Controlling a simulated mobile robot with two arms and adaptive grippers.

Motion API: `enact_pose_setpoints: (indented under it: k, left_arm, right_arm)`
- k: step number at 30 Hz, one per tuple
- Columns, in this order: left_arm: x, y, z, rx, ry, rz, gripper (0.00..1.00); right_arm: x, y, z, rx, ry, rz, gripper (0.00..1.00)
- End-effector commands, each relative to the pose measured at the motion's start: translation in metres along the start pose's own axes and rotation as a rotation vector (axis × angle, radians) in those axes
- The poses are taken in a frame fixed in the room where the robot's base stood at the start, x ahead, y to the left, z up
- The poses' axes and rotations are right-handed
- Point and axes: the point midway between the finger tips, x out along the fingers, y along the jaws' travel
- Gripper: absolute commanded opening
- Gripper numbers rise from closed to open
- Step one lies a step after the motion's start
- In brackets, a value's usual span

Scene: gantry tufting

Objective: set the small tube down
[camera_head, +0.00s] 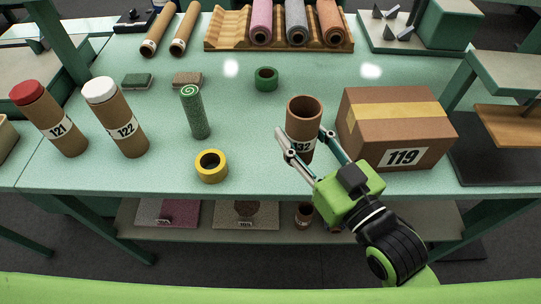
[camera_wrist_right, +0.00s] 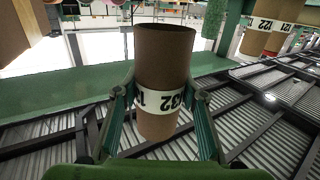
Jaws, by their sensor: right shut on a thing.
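The small tube (camera_head: 303,112) is a short brown open-topped cardboard tube with a white band reading 132. It is upright near the front of the green table (camera_head: 250,178), left of the carton. My right gripper (camera_head: 302,134) is shut on it, one finger on each side. In the right wrist view the tube (camera_wrist_right: 165,60) fills the middle, between the two fingers (camera_wrist_right: 163,97). Whether its bottom touches the table cannot be told. My left gripper is in neither view.
A carton (camera_head: 400,128) marked 119 stands close on the right. A yellow tape roll (camera_head: 211,176) and a green rolled piece (camera_head: 195,115) are on the left, with capped tubes 121 (camera_head: 60,125) and 122 (camera_head: 122,125) beyond. A green ring (camera_head: 266,86) lies behind.

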Motion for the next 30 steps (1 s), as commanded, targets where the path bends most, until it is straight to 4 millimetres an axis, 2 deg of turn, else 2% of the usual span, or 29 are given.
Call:
enact_pose_setpoints:
  k: [1,2,4,10,17,22,30]
  left_arm:
    - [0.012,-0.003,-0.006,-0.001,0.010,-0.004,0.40]
    - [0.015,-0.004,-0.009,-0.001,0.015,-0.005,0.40]
    - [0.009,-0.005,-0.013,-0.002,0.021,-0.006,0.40]
    - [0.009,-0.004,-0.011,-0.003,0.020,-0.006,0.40]
    - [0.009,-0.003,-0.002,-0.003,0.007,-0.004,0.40]
    - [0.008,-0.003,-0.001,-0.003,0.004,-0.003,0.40]
    - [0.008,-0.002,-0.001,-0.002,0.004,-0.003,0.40]
  right_arm:
    - [0.014,-0.004,0.010,0.004,0.007,0.002,0.17]
    - [0.021,-0.007,0.013,0.006,0.007,0.000,0.17]
    - [0.032,-0.011,0.025,0.004,-0.004,0.001,0.17]
    - [0.055,-0.020,0.054,0.002,-0.001,0.000,0.17]
    - [0.067,-0.024,0.070,0.001,-0.002,0.001,0.17]
    - [0.066,-0.024,0.095,0.001,-0.004,0.001,0.17]
    - [0.065,-0.024,0.099,0.001,0.000,0.001,0.17]
